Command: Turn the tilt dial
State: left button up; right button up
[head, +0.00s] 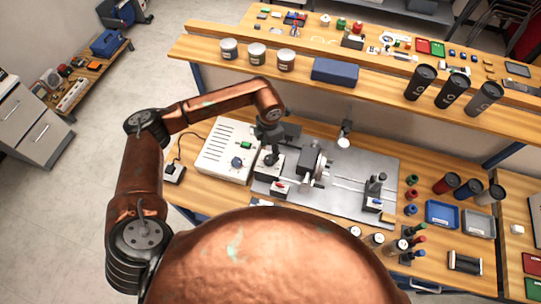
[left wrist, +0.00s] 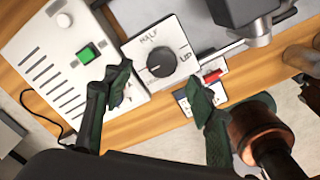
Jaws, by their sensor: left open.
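A black round dial (left wrist: 161,65) with a white pointer mark sits on a pale square plate marked "HALF" in the left wrist view. I take it as the tilt dial. My left gripper (left wrist: 161,80) is open, with its dark green fingers on either side of the dial and apart from it in the picture. How far above the dial they are, I cannot tell. In the head view my left gripper (head: 270,155) points down over the dial's plate (head: 262,172), hiding much of it. My right gripper is not in view.
A white box (head: 218,150) with a green switch (left wrist: 85,53) stands left of the dial. A red switch (left wrist: 212,76) is close to the right finger. The grey machine (head: 313,162) stands to the right on a metal plate. Cups and trays lie farther right.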

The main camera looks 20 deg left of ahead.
aim_at(270, 158)
pick_arm(q)
notch_tip(270, 158, down, 6)
jog(key=shift+d+f+p, duration=0.1)
jog(key=shift+p, duration=0.35)
jog(key=c, duration=1.2)
jog(key=shift+o, duration=0.2)
